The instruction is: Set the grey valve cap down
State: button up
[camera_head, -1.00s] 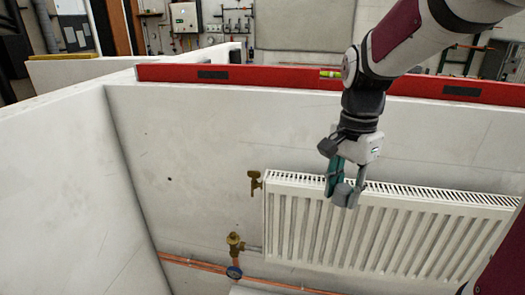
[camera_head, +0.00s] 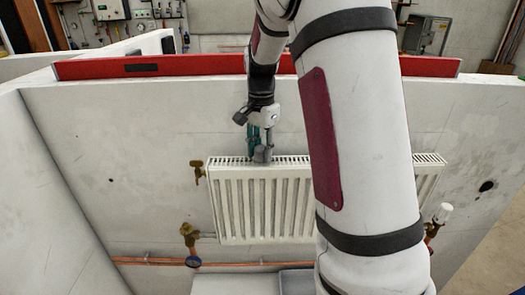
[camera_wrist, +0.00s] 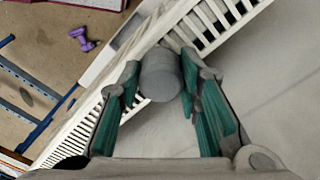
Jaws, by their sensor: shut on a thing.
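The grey valve cap (camera_wrist: 161,75) is a short grey cylinder between the green-lined fingers of my gripper (camera_wrist: 163,88) in the wrist view. My gripper is shut on it. In the head view my gripper (camera_head: 258,143) points down, with the cap (camera_head: 263,153) at its tips, in front of or just over the top of the white radiator (camera_head: 262,200). I cannot tell whether the cap touches the radiator.
My arm hides part of the radiator. A brass fitting (camera_head: 197,170) sits at its upper left, a brass valve (camera_head: 189,235) lower left and a white-headed valve (camera_head: 443,212) at right. A red level (camera_head: 200,65) lies along the wall top. A grey tray (camera_head: 297,282) is below.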

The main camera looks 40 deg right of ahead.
jog(key=shift+f, duration=0.45)
jog(key=shift+f, duration=0.1)
jog(key=o, duration=0.7)
jog(key=shift+o, duration=0.2)
